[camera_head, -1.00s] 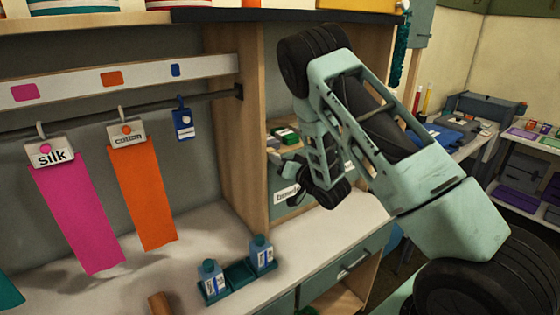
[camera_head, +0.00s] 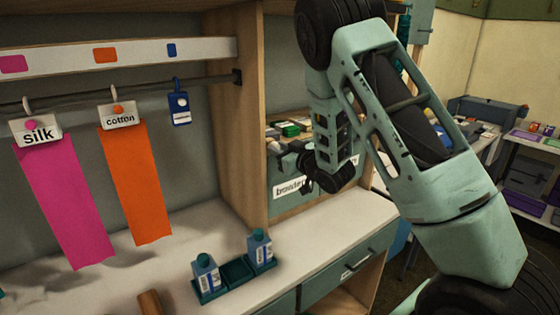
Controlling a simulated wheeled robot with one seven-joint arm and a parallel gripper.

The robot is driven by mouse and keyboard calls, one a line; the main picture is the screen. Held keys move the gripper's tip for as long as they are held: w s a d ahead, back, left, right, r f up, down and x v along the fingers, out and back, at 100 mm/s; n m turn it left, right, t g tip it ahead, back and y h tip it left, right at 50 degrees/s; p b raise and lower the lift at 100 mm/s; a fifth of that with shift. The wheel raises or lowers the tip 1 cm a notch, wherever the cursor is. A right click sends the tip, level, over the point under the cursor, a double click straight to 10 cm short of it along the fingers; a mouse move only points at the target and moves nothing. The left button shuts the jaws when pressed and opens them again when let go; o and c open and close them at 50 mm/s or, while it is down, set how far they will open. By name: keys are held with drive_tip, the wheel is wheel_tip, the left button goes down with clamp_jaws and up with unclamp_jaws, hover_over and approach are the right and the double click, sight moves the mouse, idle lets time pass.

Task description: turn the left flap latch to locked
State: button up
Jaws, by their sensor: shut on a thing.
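My gripper (camera_head: 306,184) is dark and small in the view, at the front of a grey-green flap (camera_head: 285,209) in the cubby right of the wooden post. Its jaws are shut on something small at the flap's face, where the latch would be. The latch itself is hidden behind the fingers and wrist, so its angle cannot be read. A white label (camera_head: 287,189) is on the flap, left of the fingers and partly covered.
A white counter (camera_head: 330,222) runs below the flap, with a teal rack (camera_head: 236,273) of two bottles. Magenta (camera_head: 70,195) and orange (camera_head: 140,190) cloth strips hang on a rail at left. The wooden post (camera_head: 236,120) stands close left of my gripper. Small goods (camera_head: 289,129) lie above the flap.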

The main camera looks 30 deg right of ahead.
drive_tip(key=n+h+b, duration=0.1)
drive_tip(key=n+b, duration=0.9)
drive_tip(key=b, duration=0.1)
drive_tip(key=shift+a, duration=0.1)
idle(0.5)
drive_tip(key=o, duration=1)
drive_tip(key=s+r+b, duration=0.1)
drive_tip(key=s+b, duration=0.7)
drive_tip(key=s, duration=0.9)
drive_tip(key=shift+s+d+r+b, duration=0.15)
drive_tip(key=shift+s+d+b, duration=0.05)
drive_tip(key=shift+d+b, duration=0.15)
